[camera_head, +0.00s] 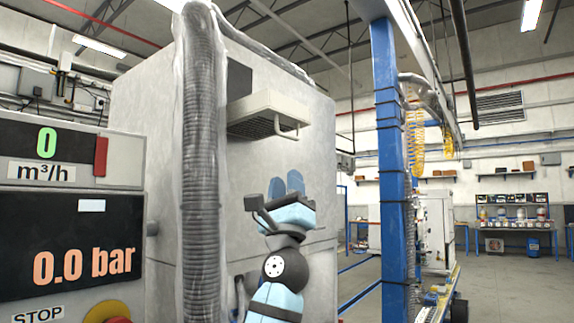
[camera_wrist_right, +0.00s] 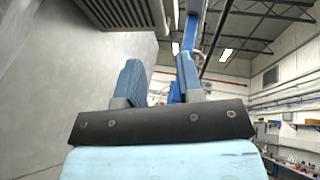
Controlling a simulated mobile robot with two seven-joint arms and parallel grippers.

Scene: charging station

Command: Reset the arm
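My right gripper (camera_head: 286,186) is raised in front of the grey cabinet in the head view, below the vented box with a handle. Its two blue fingers point up and stand apart. In the right wrist view the same gripper (camera_wrist_right: 160,84) is open, with nothing between its fingers. My right arm (camera_head: 284,272) comes up from the bottom of the head view. My left gripper does not show in either view.
The grey cabinet (camera_head: 140,100) carries the vented box (camera_head: 268,112). A ribbed hose (camera_head: 200,180) runs down its front. A display panel (camera_head: 68,230) reads 0.0 bar at left. A blue post (camera_head: 391,160) stands right of the arm. Open floor lies beyond.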

